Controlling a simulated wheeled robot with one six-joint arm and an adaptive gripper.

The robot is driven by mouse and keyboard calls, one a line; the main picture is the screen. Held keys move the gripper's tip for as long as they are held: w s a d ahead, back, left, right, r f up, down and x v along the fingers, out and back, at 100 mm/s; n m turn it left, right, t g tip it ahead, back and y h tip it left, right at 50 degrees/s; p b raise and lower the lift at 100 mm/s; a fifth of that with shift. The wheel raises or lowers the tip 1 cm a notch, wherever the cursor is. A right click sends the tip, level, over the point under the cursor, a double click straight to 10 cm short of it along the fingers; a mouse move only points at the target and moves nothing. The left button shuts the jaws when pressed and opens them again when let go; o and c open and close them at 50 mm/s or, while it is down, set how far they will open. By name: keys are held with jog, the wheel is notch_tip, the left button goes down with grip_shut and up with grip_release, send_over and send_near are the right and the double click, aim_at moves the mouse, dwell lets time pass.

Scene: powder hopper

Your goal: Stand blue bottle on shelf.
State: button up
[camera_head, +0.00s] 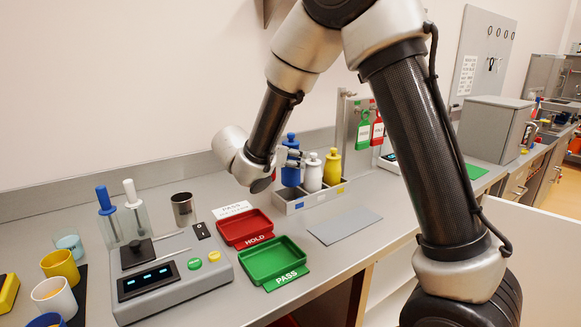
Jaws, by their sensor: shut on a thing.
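The blue bottle (291,176) is upright at the left end of a grey rack (316,199), beside a white bottle (313,174) and a yellow bottle (332,168). It stands higher in the picture than those two, and I cannot tell whether its base touches the rack. My gripper (289,158) reaches in from the left and is shut on the blue bottle around its upper body. The grip is partly hidden by its small size. No shelf is plainly in view; a brownish edge (277,10) shows high on the wall, mostly cut off and behind my arm.
A red HOLD tray (243,245) and a green PASS tray (287,279) lie in front. A grey flat plate (344,226) lies right of them. A grey device (172,284), metal cup (184,210) and several colored cups stand left. Hanging red and green tags are behind the bottles.

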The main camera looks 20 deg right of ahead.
jog(key=shift+r, duration=3.6)
